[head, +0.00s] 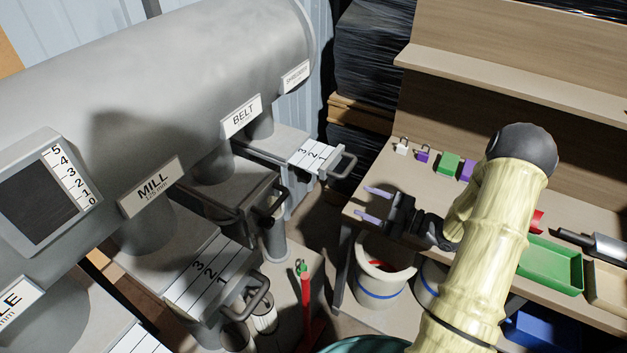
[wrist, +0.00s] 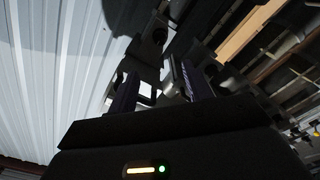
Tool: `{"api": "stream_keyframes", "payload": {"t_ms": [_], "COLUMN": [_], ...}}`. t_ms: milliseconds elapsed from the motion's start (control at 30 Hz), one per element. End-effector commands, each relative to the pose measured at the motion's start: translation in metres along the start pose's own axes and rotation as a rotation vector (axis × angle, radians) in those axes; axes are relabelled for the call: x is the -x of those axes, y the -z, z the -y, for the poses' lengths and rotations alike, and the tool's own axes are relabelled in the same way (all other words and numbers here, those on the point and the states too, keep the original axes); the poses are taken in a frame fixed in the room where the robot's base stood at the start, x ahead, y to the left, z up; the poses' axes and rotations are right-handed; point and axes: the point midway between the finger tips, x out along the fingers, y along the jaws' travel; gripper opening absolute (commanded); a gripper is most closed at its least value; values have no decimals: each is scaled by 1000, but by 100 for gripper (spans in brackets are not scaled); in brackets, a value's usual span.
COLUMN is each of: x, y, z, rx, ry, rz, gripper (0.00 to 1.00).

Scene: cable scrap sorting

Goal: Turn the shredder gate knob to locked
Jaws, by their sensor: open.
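The shredder label (head: 296,76) is on the far end of the big grey duct (head: 190,65) in the head view. The farthest slide gate (head: 310,154), a white plate marked with numbers and a grey pull handle, sits below that end and seems to be the shredder's. I cannot make out its knob. My gripper (head: 373,204) is open and empty, its two purple fingers pointing left, right of that gate's handle and apart from it. In the wrist view my gripper (wrist: 160,88) shows dark fingers with grey parts beyond and between them; I cannot tell what these are.
A workbench (head: 360,218) on the right holds small padlocks and a green tray (head: 548,266). A red-handled tool (head: 305,297) stands below.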

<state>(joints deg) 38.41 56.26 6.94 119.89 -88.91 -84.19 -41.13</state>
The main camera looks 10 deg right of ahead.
Motion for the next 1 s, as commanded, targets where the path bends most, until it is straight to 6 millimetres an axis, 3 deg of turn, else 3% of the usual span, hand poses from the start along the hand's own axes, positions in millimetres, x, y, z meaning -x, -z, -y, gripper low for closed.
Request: {"api": "stream_keyframes", "payload": {"t_ms": [800, 1000], "x": [-139, -162], "y": [2, 1], "z": [0, 0], "rx": [-1, 0], "ry": [2, 1], "rz": [-3, -1], "gripper": [50, 50]}}
